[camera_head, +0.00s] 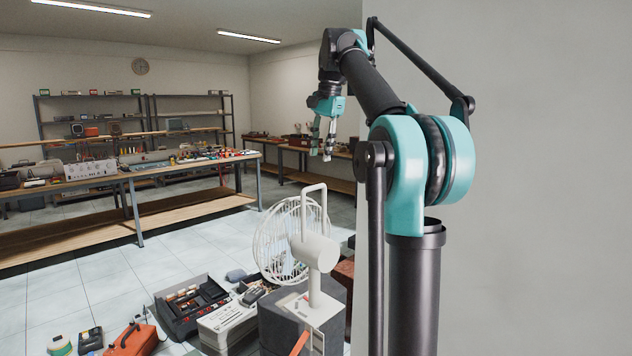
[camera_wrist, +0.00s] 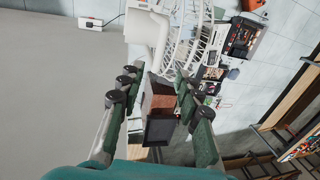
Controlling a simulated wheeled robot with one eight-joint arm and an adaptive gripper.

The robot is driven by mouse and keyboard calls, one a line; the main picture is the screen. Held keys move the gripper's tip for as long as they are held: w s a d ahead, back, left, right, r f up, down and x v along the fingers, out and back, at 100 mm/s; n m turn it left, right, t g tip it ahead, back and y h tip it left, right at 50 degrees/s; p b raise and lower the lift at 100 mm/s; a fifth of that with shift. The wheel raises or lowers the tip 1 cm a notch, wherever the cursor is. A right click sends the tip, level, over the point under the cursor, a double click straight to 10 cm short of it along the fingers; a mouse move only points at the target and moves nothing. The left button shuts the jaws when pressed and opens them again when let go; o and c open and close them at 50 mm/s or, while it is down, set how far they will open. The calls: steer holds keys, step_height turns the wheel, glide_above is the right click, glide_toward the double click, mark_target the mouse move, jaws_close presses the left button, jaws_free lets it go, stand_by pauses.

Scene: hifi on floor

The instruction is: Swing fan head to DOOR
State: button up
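The white fan stands on a dark grey box. Its wire cage (camera_head: 274,243) faces left and away, and its round motor housing (camera_head: 316,252) is on the near side with a loop handle above. My gripper (camera_head: 321,150) is above the fan, pointing down, apart from it and empty. In the wrist view the fan's housing (camera_wrist: 148,27) and cage (camera_wrist: 188,45) lie at the top, beyond the fingertips. The two fingers of my gripper (camera_wrist: 159,74) are spread with a gap between them. No door or DOOR label can be made out.
A grey wall (camera_head: 520,200) stands close on the right. A black tray (camera_head: 190,305), an orange case (camera_head: 132,340) and small devices lie on the floor left of the fan. Workbenches (camera_head: 70,185) stand behind. The tiled floor between is clear.

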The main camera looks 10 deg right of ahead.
mark_target(316, 186)
steer(key=f, duration=0.3)
steer(key=w+f, duration=0.1)
steer(key=f, duration=0.2)
steer(key=a+f, duration=0.1)
steer(key=f, duration=0.2)
steer(key=shift+w+a+f, duration=0.1)
steer(key=shift+w+f, duration=0.15)
steer(key=shift+f, duration=0.05)
steer(key=shift+c, duration=0.3)
jaws_close()
